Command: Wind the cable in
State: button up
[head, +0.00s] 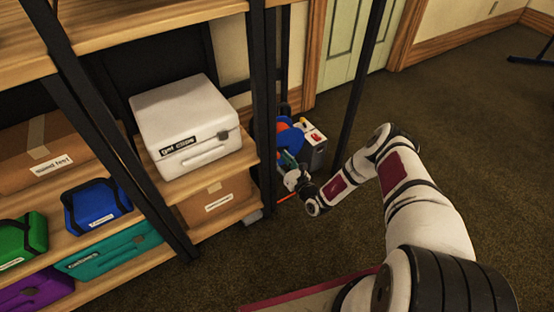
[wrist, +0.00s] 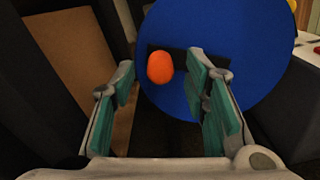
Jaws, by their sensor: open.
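A blue reel disc (wrist: 215,50) faces my gripper in the wrist view, with an orange knob (wrist: 160,67) on a dark crank arm (wrist: 178,60). My gripper (wrist: 165,95) is open, its teal-padded fingers on either side of the knob in the picture; I cannot tell whether they reach around it. No finger visibly touches the knob. In the head view the blue reel (head: 289,137) stands beyond the shelf's end, partly hidden by my gripper (head: 289,172). A thin red-orange line (head: 289,197), possibly the cable, shows near the floor beside my gripper.
A wooden shelf with black posts (head: 262,100) stands close to the left of my gripper, holding a white case (head: 185,122) and a cardboard box (head: 216,202). A grey box with a red button (head: 314,146) stands right of the reel. The carpet (head: 480,130) at right is mostly clear.

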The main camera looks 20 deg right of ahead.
jog(key=shift+b+x, duration=0.35)
jog(key=shift+x, duration=0.9)
jog(key=shift+c, duration=0.5)
grip_shut()
